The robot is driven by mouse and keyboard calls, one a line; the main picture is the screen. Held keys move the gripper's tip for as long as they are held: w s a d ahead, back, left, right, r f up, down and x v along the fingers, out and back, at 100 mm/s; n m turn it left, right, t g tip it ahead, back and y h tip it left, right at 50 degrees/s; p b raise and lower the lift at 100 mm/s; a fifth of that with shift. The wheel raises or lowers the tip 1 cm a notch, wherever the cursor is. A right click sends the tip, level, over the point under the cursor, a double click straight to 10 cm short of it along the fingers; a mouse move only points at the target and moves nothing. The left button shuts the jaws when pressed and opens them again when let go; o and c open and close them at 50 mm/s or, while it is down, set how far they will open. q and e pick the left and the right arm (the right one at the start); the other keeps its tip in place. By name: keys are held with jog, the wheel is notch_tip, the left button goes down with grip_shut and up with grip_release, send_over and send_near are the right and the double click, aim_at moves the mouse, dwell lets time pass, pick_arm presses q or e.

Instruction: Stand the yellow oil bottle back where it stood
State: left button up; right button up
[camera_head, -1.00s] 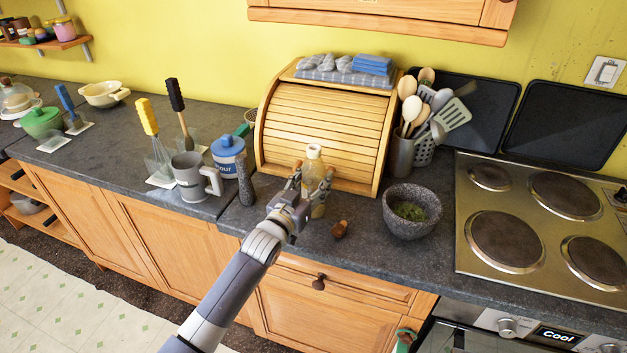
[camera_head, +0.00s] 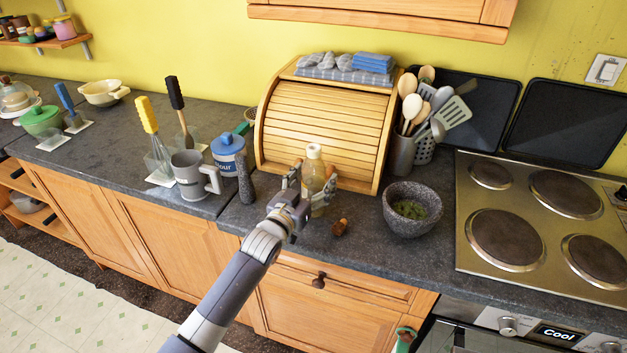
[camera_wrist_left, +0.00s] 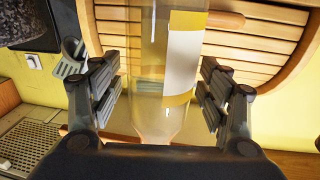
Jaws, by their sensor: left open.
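The yellow oil bottle (camera_head: 314,154) stands upright on the dark counter, just in front of the wooden bread box. It has a pale cap and clear, yellowish sides. My left gripper (camera_head: 313,177) is open around the bottle's body, one finger on each side. In the left wrist view the picture is upside down. There the bottle (camera_wrist_left: 150,85) with its white and yellow label lies between the spread fingers (camera_wrist_left: 160,90), with gaps on both sides. The bottle's base is partly hidden by my gripper in the head view. My right gripper is not in view.
The bread box (camera_head: 325,120) is close behind. The pestle (camera_head: 245,187), flour jar (camera_head: 228,158) and grey mug (camera_head: 190,178) stand left. The hob (camera_head: 540,215) is far right.

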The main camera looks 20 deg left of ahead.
pick_arm(q)
jog(key=shift+s, duration=0.1)
dwell(0.4)
jog(key=shift+s+a+p, duration=0.2)
jog(key=shift+s+p, duration=0.65)
jog(key=shift+s, duration=0.3)
jog(key=shift+s+a+p, duration=0.25)
jog(key=shift+s+p, duration=0.45)
jog(key=shift+s, duration=0.65)
jog(key=shift+s+a+p, duration=0.2)
jog(key=shift+s+p, duration=0.5)
jog(key=shift+s, duration=0.65)
jog(key=shift+s, duration=0.1)
jog(key=s+a, duration=0.2)
jog(key=s, duration=0.9)
jog(key=shift+s, duration=0.35)
jog(key=shift+f, duration=0.1)
